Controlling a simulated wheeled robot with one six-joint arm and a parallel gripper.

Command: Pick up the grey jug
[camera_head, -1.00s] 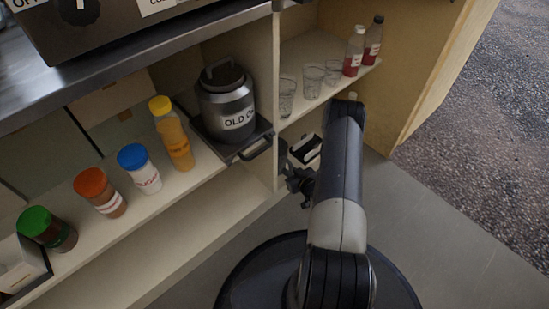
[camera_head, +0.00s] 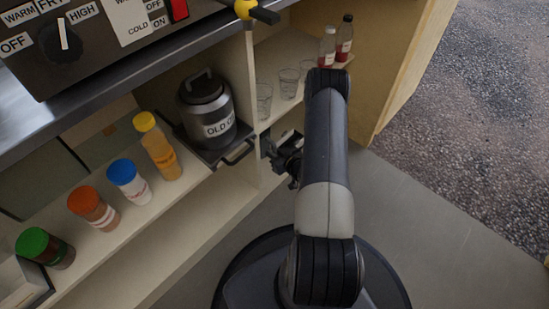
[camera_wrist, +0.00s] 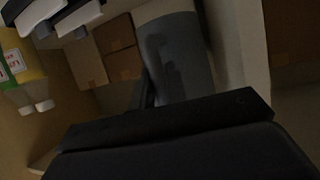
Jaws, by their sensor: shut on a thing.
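The grey jug (camera_wrist: 182,55) shows in the wrist view as a smooth grey body, upper middle, close in front of the dark gripper housing. My gripper (camera_wrist: 148,92) is shut on it, though the housing hides most of the contact and the jug's lower part. In the head view my gripper (camera_head: 272,150) is at the lower shelf opening, just right of the upright divider. I cannot make out the jug in the head view; the cabinet and my arm hide that area.
The upright divider (camera_head: 252,125) stands close left of my gripper. An "OLD OIL" pot (camera_head: 207,108) sits on a dark tray above left. Glasses (camera_head: 289,84) and red bottles (camera_head: 344,40) stand on the shelf above. Brown boxes (camera_wrist: 122,48) show behind the jug. Open floor (camera_head: 420,235) lies right.

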